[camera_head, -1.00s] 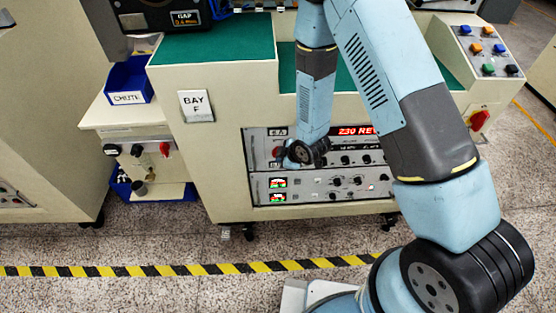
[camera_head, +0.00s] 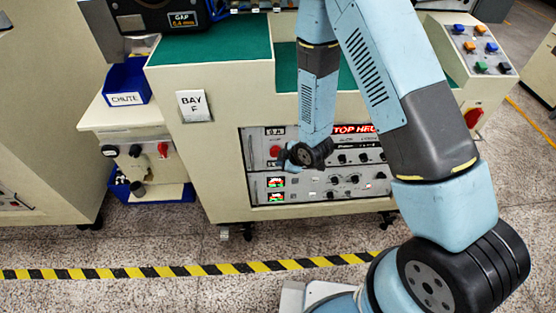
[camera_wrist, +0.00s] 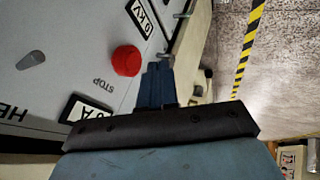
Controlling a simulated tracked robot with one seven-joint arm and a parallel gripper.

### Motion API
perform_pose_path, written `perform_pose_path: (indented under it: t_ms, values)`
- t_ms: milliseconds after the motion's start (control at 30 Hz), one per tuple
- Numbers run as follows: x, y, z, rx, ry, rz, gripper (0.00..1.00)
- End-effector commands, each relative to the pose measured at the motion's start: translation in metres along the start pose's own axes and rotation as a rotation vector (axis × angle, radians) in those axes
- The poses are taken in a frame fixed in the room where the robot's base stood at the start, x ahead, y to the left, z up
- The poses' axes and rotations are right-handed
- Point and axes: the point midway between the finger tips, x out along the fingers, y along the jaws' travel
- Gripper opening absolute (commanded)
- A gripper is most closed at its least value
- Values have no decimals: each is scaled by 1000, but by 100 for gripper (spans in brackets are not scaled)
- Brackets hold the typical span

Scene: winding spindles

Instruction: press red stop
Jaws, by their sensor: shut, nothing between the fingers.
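The red stop button (camera_wrist: 127,60) is a round red knob on the pale panel, with the word STOP printed beside it. In the head view the red button (camera_head: 275,151) shows at the left of the upper panel, just left of my gripper (camera_head: 290,158). In the wrist view my gripper (camera_wrist: 159,66) has its blue fingers together and empty, just right of the button with a small gap in the picture. Whether they touch the panel is unclear.
Several black knobs (camera_head: 342,159) sit on the panel right of my gripper. A plate marked 0 KV (camera_wrist: 141,16) and another ending in A (camera_wrist: 82,108) flank the button. A blue CHUTE bin (camera_head: 126,82) stands left. Striped tape (camera_head: 190,269) crosses the open floor.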

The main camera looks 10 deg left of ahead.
Motion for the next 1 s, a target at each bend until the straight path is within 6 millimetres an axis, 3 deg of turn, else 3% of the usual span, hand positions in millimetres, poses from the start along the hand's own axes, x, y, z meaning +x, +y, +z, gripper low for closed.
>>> perform_pose_path:
  t_ms: [200,500,1000]
  values:
    - [-37,-2,-1,-2,0,-4,0]
    - [-72,-3,-2,-3,1,-6,0]
    - [-80,-4,-2,-5,1,-9,0]
